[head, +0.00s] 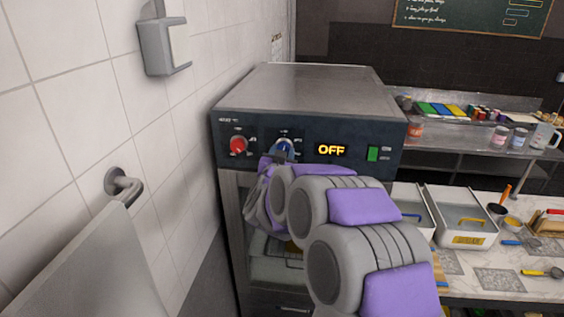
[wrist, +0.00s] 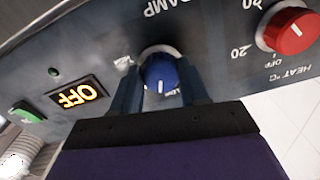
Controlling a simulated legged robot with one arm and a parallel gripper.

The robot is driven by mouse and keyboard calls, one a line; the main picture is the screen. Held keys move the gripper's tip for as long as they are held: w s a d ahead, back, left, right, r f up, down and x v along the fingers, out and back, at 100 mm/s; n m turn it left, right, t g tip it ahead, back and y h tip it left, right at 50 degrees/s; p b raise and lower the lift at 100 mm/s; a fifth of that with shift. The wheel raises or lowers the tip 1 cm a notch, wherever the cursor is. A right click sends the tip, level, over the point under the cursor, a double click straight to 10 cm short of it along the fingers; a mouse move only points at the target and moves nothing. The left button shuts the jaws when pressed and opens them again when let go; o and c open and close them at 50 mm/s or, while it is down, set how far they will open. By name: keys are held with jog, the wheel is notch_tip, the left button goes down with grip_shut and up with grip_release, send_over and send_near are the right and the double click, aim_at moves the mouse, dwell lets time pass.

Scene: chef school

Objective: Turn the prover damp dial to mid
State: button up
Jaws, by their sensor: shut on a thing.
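The blue damp dial (wrist: 160,73) is on the prover's dark control panel, under the upside-down DAMP lettering in the wrist view. Its white pointer line runs toward the bottom of that picture, near a small label partly hidden by a finger. My gripper (wrist: 159,88) has one finger on each side of the dial and is shut on it. In the head view the dial (head: 283,147) shows just above my wrist, and my gripper (head: 272,161) is mostly hidden behind my arm. The prover (head: 318,88) is a steel cabinet with a lit OFF display (head: 331,150).
A red heat dial (head: 238,146) sits left of the blue dial, and a green switch (head: 373,153) sits at the right of the panel. A tiled wall (head: 80,90) is close on the left. A worktop (head: 520,285) with bins and tools is on the right.

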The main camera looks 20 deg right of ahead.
jog(key=shift+f+m+b, duration=0.15)
jog(key=shift+m+b, duration=2.5)
jog(key=shift+m, duration=1.05)
jog(key=o, duration=0.9)
jog(key=shift+s+r, duration=0.2)
jog(key=shift+s, duration=0.1)
jog(key=shift+o, duration=0.8)
jog(key=shift+a, duration=0.1)
jog(key=v, duration=1.6)
jog(key=shift+s+a, duration=0.2)
jog(key=shift+a, duration=0.25)
